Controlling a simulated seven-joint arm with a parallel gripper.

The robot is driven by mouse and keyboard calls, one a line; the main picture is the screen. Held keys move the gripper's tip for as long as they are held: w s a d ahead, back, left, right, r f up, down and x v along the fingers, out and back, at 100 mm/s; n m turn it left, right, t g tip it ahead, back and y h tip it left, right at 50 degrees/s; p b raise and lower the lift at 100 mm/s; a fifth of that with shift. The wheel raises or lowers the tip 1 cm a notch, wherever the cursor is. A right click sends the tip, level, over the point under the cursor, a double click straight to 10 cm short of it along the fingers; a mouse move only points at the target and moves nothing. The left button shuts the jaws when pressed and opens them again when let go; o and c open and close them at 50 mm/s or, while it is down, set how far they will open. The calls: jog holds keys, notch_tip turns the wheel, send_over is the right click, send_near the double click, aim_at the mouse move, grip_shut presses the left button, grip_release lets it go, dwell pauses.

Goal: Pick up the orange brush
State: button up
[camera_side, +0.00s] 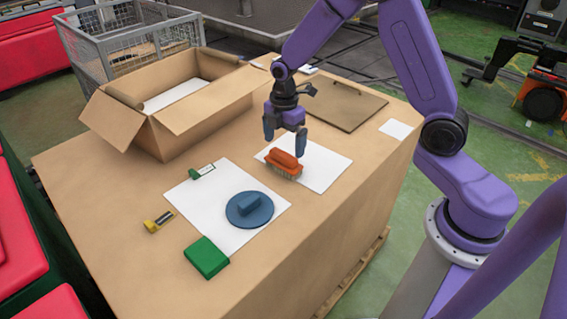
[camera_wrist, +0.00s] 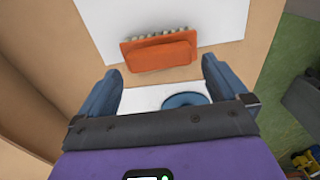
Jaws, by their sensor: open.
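The orange brush (camera_side: 284,163) lies on a white sheet (camera_side: 322,170) on the cardboard-coloured table top, with its pale bristles along its lower edge in the side view. In the wrist view the brush (camera_wrist: 160,54) lies crosswise, ahead of the fingers, bristles toward the top of the picture. My gripper (camera_side: 285,143) points down over the brush, its dark blue fingers apart. In the wrist view the gripper (camera_wrist: 162,88) is open and empty, one finger at each side. I cannot tell how high the fingertips are above the brush.
An open cardboard box (camera_side: 195,115) stands at the back left. A blue disc with a block (camera_side: 249,209), a green block (camera_side: 206,257), a green clip-like item (camera_side: 201,171) and a yellow-black tool (camera_side: 158,222) lie nearer the front. A brown board (camera_side: 345,105) lies behind.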

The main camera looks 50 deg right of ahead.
aim_at(284, 154)
notch_tip(284, 154, down, 4)
jog(key=shift+f, duration=0.1)
jog(key=c, duration=0.8)
jog(key=shift+w+r, duration=0.1)
jog(key=shift+r, duration=0.15)
jog(key=shift+r, duration=0.55)
jog(key=s+r, duration=0.7)
jog(key=s, duration=0.2)
jog(key=s+r, duration=0.4)
jog(key=s, duration=0.1)
jog(key=shift+d+r, duration=0.2)
jog(key=shift+r, duration=0.1)
